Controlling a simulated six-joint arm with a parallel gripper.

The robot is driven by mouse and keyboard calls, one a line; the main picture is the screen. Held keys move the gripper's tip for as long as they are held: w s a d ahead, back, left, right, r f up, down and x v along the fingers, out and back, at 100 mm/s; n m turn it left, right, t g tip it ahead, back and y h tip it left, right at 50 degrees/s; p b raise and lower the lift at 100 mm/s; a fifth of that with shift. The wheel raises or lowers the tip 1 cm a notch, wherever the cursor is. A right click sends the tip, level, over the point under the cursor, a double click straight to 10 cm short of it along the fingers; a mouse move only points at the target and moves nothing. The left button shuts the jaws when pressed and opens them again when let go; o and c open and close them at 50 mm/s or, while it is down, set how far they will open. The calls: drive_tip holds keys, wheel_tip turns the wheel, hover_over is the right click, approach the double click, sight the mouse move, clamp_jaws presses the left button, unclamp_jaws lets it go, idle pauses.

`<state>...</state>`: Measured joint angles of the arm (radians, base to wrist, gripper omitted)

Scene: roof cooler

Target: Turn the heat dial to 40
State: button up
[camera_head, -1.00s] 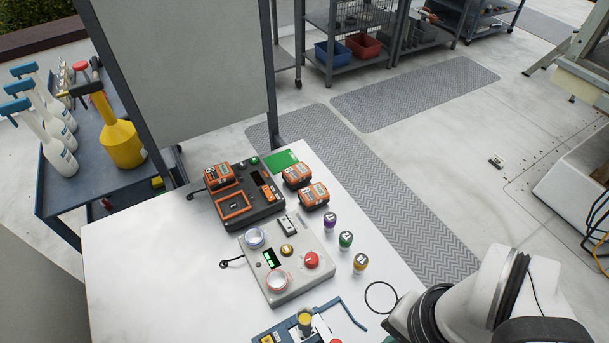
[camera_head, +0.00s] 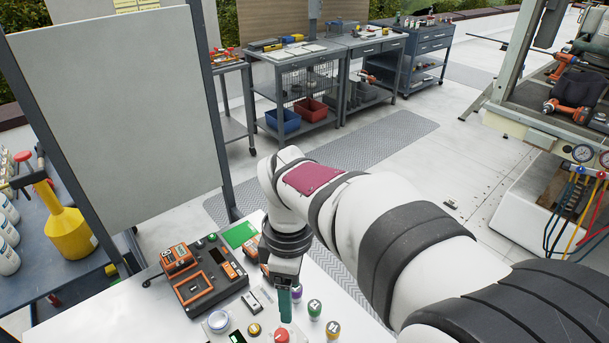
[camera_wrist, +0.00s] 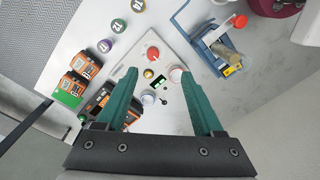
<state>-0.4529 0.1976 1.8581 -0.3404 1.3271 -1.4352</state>
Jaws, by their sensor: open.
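The grey control box (camera_wrist: 166,62) shows between my fingers in the wrist view. It has a red-ringed clear dial (camera_wrist: 176,74), a blue-ringed clear dial (camera_wrist: 147,98), a lit green display (camera_wrist: 160,85), a yellow button (camera_wrist: 148,74) and a red button (camera_wrist: 153,54). The dial labels and display digits are too small to read. My gripper (camera_wrist: 159,72) is open and empty, its green fingers apart above the box. In the head view my gripper (camera_head: 285,306) hangs near the red button (camera_head: 281,335); the blue-ringed dial (camera_head: 218,321) shows and the red-ringed one is out of frame.
A black-and-orange charger (camera_head: 205,287) with battery packs stands behind the box. Several coloured-cap bottles, including a green-capped one (camera_head: 314,308), stand right of it. A blue-framed fixture (camera_wrist: 207,42) sits at another side of the box. A tall grey panel (camera_head: 115,115) stands at the table's back left.

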sight(282, 334)
drive_tip(key=a+f+n, duration=0.1)
drive_tip(key=f, duration=0.4)
drive_tip(key=f+n, duration=0.1)
drive_tip(key=f, duration=0.5)
drive_tip(key=w+a+f+n, duration=0.1)
drive_tip(key=f, duration=0.5)
drive_tip(key=shift+a, duration=0.3)
clamp_jaws()
